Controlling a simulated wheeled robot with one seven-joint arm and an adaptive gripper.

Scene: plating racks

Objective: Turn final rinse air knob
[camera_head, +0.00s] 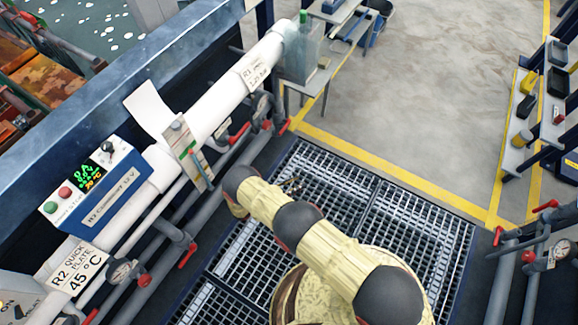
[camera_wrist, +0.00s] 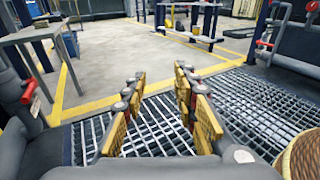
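My gripper (camera_wrist: 160,76) is open and empty in the wrist view, its two yellow-padded fingers apart above the grating. In the head view my arm's covered links hide most of it. A control box (camera_head: 112,190) on the left has a black knob (camera_head: 107,147), red and green buttons and a lit green display. A white pipe label (camera_head: 255,72) is at the upper middle. Red valve handles (camera_head: 240,132) sit on grey pipes below it. A red handle (camera_wrist: 30,91) also shows at the left of the wrist view. I cannot tell which control is the final rinse air knob.
Metal grating (camera_head: 410,225) covers the floor around my arm. A blue tank rim (camera_head: 150,65) runs along the left. More pipes with red handles (camera_head: 546,206) stand at the right. Open concrete floor (camera_head: 420,110) lies beyond.

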